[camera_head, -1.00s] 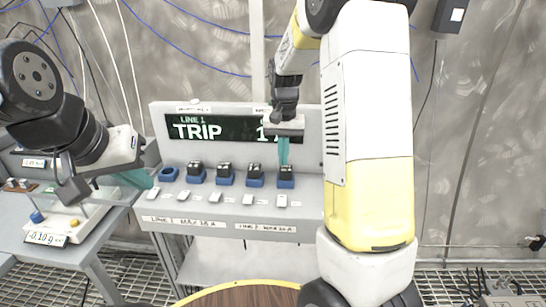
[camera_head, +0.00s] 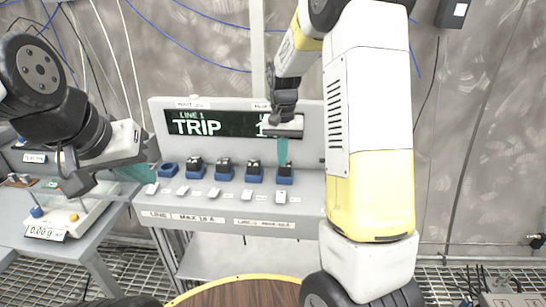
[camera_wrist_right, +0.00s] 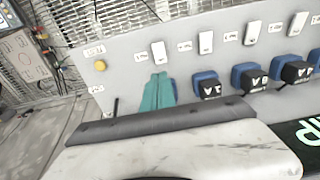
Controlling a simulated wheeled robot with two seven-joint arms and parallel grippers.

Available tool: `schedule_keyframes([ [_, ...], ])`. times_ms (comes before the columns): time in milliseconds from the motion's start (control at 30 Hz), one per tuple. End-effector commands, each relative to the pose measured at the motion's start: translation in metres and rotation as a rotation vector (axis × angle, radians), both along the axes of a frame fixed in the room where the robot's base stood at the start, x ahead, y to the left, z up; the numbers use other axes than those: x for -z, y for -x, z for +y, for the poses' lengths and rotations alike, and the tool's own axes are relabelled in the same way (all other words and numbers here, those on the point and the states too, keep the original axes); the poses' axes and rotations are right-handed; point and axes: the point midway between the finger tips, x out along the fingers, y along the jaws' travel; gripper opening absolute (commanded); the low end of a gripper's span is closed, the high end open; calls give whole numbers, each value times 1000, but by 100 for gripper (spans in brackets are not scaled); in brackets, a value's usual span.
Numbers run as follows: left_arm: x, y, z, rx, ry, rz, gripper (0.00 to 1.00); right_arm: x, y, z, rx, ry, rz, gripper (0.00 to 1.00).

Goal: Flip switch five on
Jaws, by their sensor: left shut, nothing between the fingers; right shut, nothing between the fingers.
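A grey panel (camera_head: 315,185) carries a row of white rocker switches along its front. The rightmost switch, fifth from the left (camera_head: 280,197), also shows in the right wrist view (camera_wrist_right: 158,52); whether it is on cannot be told. My right gripper (camera_head: 282,162) is shut and empty, its teal fingers pointing down above the rightmost black plug (camera_head: 285,170). In the right wrist view its fingertips (camera_wrist_right: 159,76) appear just short of that switch; contact cannot be told. My left gripper (camera_head: 148,175) is shut and empty by the panel's left end.
A dark display (camera_head: 210,124) reads LINE 1 TRIP, partly hidden by my right arm. Black plugs sit in blue sockets behind the switches; the leftmost socket (camera_head: 168,170) is empty. A scale (camera_head: 58,222) reading 0.00 g stands on a side table at left. A round wooden top (camera_head: 240,293) is in front.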

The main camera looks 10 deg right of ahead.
Motion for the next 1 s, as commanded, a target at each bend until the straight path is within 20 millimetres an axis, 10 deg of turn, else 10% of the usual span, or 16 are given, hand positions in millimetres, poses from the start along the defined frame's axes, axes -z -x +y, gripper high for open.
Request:
schedule_keyframes([
  [500, 0, 0, 0, 0, 0, 0, 0, 102, -1, -1, -1, 0, 3, 0],
  [1000, 0, 0, 0, 0, 0, 0, 0, 120, -3, -1, 0, 0, -1, 0],
])
